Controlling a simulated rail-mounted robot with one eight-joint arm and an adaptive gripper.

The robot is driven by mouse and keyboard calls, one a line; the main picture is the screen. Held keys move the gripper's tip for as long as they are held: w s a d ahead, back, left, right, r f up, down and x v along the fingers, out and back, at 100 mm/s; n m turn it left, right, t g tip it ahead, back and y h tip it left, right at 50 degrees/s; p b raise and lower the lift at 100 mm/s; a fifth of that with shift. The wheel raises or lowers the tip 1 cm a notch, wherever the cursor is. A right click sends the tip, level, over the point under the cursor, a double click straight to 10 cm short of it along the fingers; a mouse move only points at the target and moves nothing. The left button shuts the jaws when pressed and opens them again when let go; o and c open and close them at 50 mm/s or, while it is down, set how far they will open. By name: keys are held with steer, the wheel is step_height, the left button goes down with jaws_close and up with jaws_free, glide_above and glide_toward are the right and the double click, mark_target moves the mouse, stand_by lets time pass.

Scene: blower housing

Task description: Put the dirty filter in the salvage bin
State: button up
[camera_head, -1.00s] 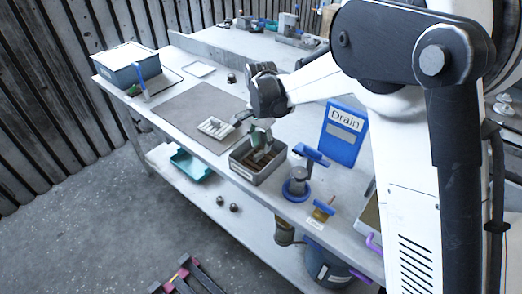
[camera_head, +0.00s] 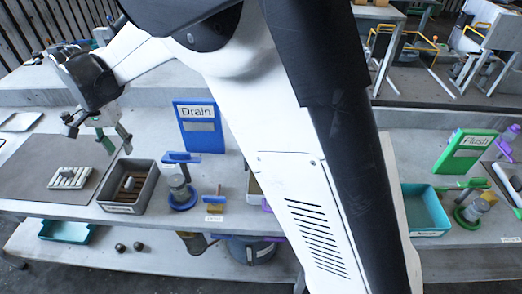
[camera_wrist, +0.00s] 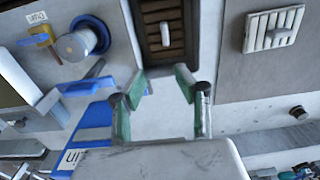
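A brown slatted block with a pale upright handle, apparently the dirty filter (camera_head: 128,187), lies inside a grey open-topped bin (camera_head: 113,208) with a label on its front. I cannot read the label. In the wrist view, the brown filter (camera_wrist: 158,12) and its pale handle show inside the bin (camera_wrist: 192,42). My gripper (camera_head: 116,140) is above and slightly behind the bin, apart from it. In the wrist view my gripper (camera_wrist: 161,86) has its green-padded fingers spread with nothing between them.
A pale slatted filter (camera_head: 70,178) lies on the grey mat (camera_head: 35,165), left of the bin. A blue Drain sign (camera_head: 200,138), a blue-handled fitting (camera_head: 181,190) and a small yellow-brown part (camera_head: 215,205) stand to the right. A teal tray (camera_head: 67,231) is on the lower shelf.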

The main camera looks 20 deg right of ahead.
steer(key=s+d+r+n+t, duration=0.1)
steer(key=s+d+r, duration=0.25)
steer(key=d, duration=0.35)
steer(key=s+d+r+t, duration=0.1)
steer(key=s+d+r, duration=0.1)
steer(key=d+r, duration=0.35)
steer(key=s+d+r+n+t, duration=0.1)
steer(key=s+d+r, duration=0.15)
steer(key=d, duration=0.55)
steer(key=s+d+f+n+t, duration=0.1)
steer(key=s+d+f+t, duration=0.1)
steer(key=s+d, duration=0.6)
steer(key=s+d+f+n+t, duration=0.1)
steer(key=s+d+f+t, duration=0.1)
steer(key=s+d, duration=0.6)
steer(key=shift+s+n, duration=0.3)
steer(key=shift+s, duration=0.35)
